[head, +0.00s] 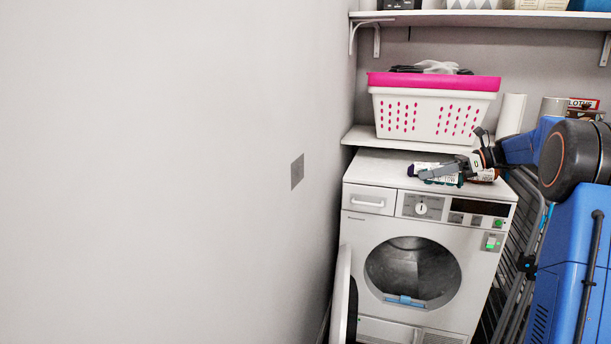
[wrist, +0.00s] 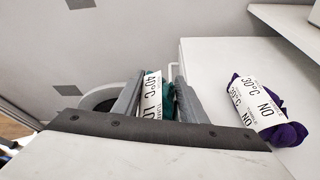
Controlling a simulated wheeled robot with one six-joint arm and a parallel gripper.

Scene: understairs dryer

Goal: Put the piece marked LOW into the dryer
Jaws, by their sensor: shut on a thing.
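The teal piece (wrist: 167,110) is between the fingers of my gripper (wrist: 160,84) in the wrist view. Its white label reads 40°C and the start of "LO". In the head view the label LOW (head: 447,181) shows under my gripper (head: 432,174), at the dryer's top front. I cannot tell the piece's exact height there. The dryer (head: 370,225) has its door (head: 341,298) swung open to the left. Its round drum opening (head: 410,265) is uncovered, and no cloth shows inside.
A purple piece labelled NO and 30°C (wrist: 284,131) lies on the dryer top. A piece marked HIGH (head: 486,176) lies to the right, partly hidden. A pink-rimmed basket (head: 430,110) stands on the shelf behind. A drying rack (head: 515,275) stands right of the dryer.

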